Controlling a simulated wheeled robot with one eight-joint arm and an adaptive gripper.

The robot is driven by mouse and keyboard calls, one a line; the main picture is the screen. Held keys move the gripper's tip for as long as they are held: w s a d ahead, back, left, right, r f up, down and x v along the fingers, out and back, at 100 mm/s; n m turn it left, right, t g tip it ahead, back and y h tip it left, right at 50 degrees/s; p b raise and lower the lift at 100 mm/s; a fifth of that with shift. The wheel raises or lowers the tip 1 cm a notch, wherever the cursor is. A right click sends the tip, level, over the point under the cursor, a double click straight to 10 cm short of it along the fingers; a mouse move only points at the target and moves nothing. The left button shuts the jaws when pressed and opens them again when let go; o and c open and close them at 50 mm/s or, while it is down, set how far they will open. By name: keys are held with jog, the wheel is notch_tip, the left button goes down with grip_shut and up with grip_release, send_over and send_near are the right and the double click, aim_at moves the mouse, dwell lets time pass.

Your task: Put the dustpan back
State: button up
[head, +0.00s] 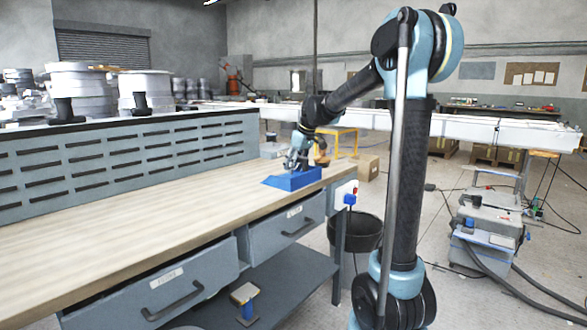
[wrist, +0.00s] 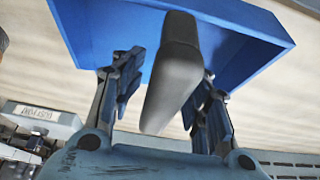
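The blue dustpan (head: 293,180) rests on the right end of the wooden workbench (head: 130,200). In the wrist view its blue pan (wrist: 240,45) fills the top and its grey handle (wrist: 172,85) points toward the camera. My gripper (wrist: 165,95) has one finger on each side of the handle. The fingers stand apart, with a gap showing between the left finger and the handle. The right finger is close to the handle; contact there is unclear. In the head view my gripper (head: 297,160) is just above the dustpan and small.
A grey slotted panel (head: 130,150) runs along the bench's back edge. Drawers (head: 175,285) are under the bench top, and a dark bin (head: 358,232) stands beyond its right end. A brownish thing (head: 321,152) shows beside my gripper. The bench top to the left is clear.

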jog(key=shift+r, duration=0.1)
jog(key=v, duration=1.2)
jog(key=shift+d, duration=0.1)
jog(key=s+d+f+m+h, duration=0.1)
jog(key=s+d+f+m, duration=0.1)
jog(key=s+d+f, duration=0.35)
jog(key=s+d+f+m, duration=0.1)
jog(key=s+d+f, duration=0.2)
jog(key=s, duration=0.5)
jog(key=s+d+f+m+h, duration=0.1)
jog(key=s+d+f+m, duration=0.1)
jog(key=s+d+f, duration=0.3)
jog(key=s+d+f+m, duration=0.2)
jog(key=s+f, duration=0.6)
jog(key=s, duration=0.1)
jog(key=s+d+f+m+h, duration=0.1)
jog(key=s+d+f+m, duration=0.2)
jog(key=s+f, duration=0.5)
jog(key=shift+s+d+f+g, duration=0.2)
jog(key=shift+s+f+g, duration=0.15)
jog(key=shift+s, duration=0.35)
